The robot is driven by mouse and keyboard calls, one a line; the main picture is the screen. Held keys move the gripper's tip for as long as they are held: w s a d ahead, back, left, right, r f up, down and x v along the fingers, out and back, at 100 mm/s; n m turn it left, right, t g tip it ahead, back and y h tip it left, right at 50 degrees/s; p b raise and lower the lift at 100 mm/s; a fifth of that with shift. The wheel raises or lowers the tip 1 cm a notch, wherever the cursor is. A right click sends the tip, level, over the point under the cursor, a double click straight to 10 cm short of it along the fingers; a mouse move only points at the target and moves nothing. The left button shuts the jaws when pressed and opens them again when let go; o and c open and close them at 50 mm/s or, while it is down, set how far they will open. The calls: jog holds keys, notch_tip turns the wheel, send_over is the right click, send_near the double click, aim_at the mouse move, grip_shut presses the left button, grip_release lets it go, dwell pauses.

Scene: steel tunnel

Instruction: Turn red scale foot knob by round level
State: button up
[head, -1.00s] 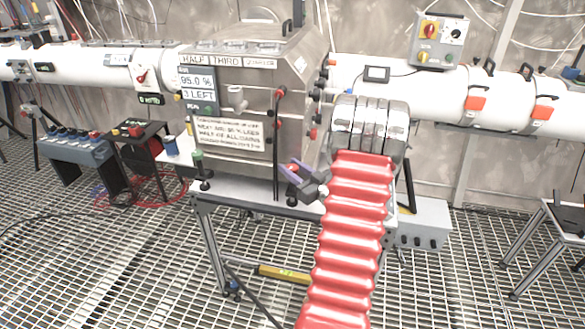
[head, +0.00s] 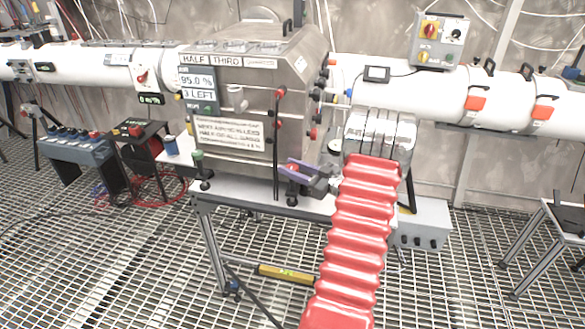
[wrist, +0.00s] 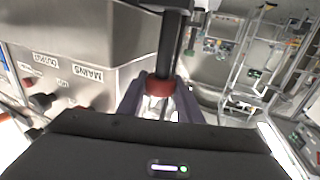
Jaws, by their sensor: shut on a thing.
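My gripper (head: 285,168) has purple fingers and sits low at the front right corner of the steel box (head: 232,165). In the wrist view my gripper (wrist: 158,108) has its fingers on both sides of a red knob (wrist: 158,88) on a dark upright rod, and is shut on it. In the head view the fingers mostly hide the knob. A black foot (head: 292,199) stands below the fingers on the bench. A small pale disc (head: 335,146) sits right of the box; I cannot tell whether it is the round level.
The box's right side carries several red and black knobs (head: 313,133). A thin black upright rod (head: 276,145) stands left of my fingers. A green-topped post (head: 198,160) stands at the bench's left. A yellow bar (head: 287,273) lies beneath the bench. Grating is open in front.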

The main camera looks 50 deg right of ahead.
jog(key=o, duration=1)
jog(key=shift+o, duration=0.2)
jog(key=shift+r, duration=0.1)
notch_tip(320, 180, up, 10)
jog(key=shift+f, duration=0.15)
jog(key=shift+s, duration=0.15)
